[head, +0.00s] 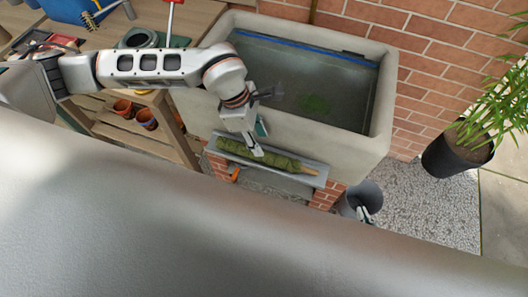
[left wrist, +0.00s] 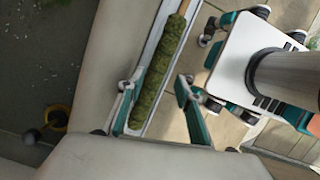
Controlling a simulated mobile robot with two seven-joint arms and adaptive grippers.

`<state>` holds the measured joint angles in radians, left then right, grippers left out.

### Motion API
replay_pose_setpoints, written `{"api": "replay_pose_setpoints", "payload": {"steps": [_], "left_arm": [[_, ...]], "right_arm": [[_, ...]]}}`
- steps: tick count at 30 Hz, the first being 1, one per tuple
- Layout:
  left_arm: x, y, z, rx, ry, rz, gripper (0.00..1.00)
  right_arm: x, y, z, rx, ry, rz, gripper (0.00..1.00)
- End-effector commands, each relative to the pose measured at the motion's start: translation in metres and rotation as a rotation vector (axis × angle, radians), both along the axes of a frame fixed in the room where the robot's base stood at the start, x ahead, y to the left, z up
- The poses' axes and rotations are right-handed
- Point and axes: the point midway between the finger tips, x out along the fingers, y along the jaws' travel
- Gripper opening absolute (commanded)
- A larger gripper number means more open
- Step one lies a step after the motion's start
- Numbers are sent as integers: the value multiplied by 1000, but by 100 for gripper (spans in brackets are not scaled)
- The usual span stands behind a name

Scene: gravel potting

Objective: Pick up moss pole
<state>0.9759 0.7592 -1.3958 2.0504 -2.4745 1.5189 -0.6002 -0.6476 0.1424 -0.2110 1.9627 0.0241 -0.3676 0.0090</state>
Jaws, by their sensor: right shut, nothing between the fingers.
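The moss pole (head: 272,159) is a green mossy rod with a bare wooden end at its right. It lies on a narrow grey ledge (head: 222,136) against the front of the stone trough. My left gripper (head: 260,141) is over the left-middle part of the pole. In the left wrist view the left gripper (left wrist: 155,90) is open, its teal fingers spread to either side of the moss pole (left wrist: 161,72). The fingers do not visibly hold it; whether they touch it I cannot tell. My right gripper (head: 365,214) shows only in part, beside the grey bucket, and is shut and empty.
The stone trough (head: 340,136) with dark water stands behind the ledge. The grey bucket (head: 369,195) is at the ledge's right, on pale gravel (head: 430,215). A wooden bench (head: 172,131) with terracotta pots (head: 146,117) is at the left. A potted plant (head: 457,153) stands far right.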

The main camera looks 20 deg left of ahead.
Motion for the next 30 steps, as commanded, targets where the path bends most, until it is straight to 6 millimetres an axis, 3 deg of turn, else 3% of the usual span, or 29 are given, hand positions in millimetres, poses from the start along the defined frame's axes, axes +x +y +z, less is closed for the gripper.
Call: {"api": "replay_pose_setpoints", "payload": {"steps": [18, 28, 30], "left_arm": [[2, -16, -68, 0, 2, 0, 35], [3, -17, -75, 0, 0, 0, 35], [3, -17, -75, 0, 0, 0, 19]], "right_arm": [[-1, 3, -1, 5, 4, -1, 0], [-1, 2, -1, 4, 3, -1, 0], [-1, 2, -1, 4, 3, -1, 0]]}}
